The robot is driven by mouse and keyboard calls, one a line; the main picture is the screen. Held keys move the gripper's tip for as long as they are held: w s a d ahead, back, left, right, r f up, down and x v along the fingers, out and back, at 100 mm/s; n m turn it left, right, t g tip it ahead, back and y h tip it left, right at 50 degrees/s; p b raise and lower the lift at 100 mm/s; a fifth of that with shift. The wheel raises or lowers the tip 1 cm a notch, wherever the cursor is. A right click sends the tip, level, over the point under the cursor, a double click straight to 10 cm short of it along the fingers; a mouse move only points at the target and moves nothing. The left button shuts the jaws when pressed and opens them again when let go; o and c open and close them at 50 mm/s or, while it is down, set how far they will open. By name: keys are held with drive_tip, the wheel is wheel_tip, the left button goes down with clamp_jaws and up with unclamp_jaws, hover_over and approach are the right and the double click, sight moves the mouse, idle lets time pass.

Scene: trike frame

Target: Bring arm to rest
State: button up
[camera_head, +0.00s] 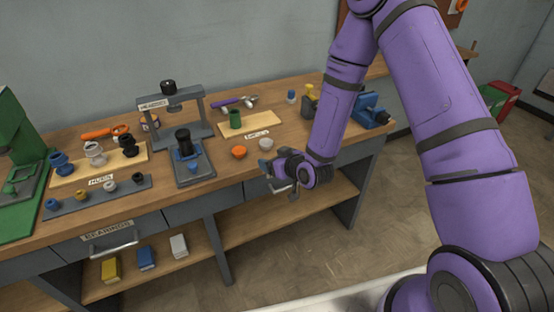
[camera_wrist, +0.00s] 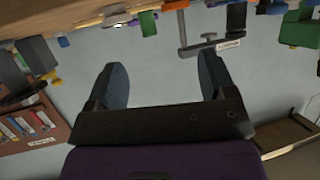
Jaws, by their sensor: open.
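My purple arm reaches in from the right in the head view and bends down in front of the workbench (camera_head: 330,142). My gripper (camera_head: 266,172) is at the bench's front edge, to the right of the middle. In the wrist view my gripper (camera_wrist: 163,85) shows two dark blue fingers spread wide apart with nothing between them. The wrist view looks upside down at the bench top and wall.
A green machine (camera_head: 18,175) stands far left. Floor before the bench is clear.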

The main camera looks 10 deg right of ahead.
drive_tip(key=shift+d, duration=0.4)
drive_tip(key=s+d+r+m+g+h, duration=0.1)
drive_tip(key=s+d+r+g+h, duration=0.25)
drive_tip(key=r, duration=0.95)
drive_tip(key=s+d+r+h, duration=0.2)
drive_tip(key=s+d+r, duration=0.35)
drive_tip(key=r, duration=0.75)
drive_tip(key=s+d+r+m+g, duration=0.1)
drive_tip(key=s+d+r, duration=0.1)
drive_tip(key=s, duration=0.6)
drive_tip(key=s+d+r+m+g, duration=0.1)
drive_tip(key=s+d+r, duration=0.1)
drive_tip(key=s+r, duration=0.3)
drive_tip(key=s+d+r+m+g, duration=0.1)
drive_tip(key=s+r, duration=0.3)
drive_tip(key=s, duration=0.6)
drive_tip(key=shift+s+d+r+m+h, duration=0.25)
drive_tip(key=shift+s+d+m+h, duration=0.2)
drive_tip(key=shift+d, duration=0.45)
drive_tip(key=shift+w+g, duration=0.1)
drive_tip(key=shift+g, duration=0.15)
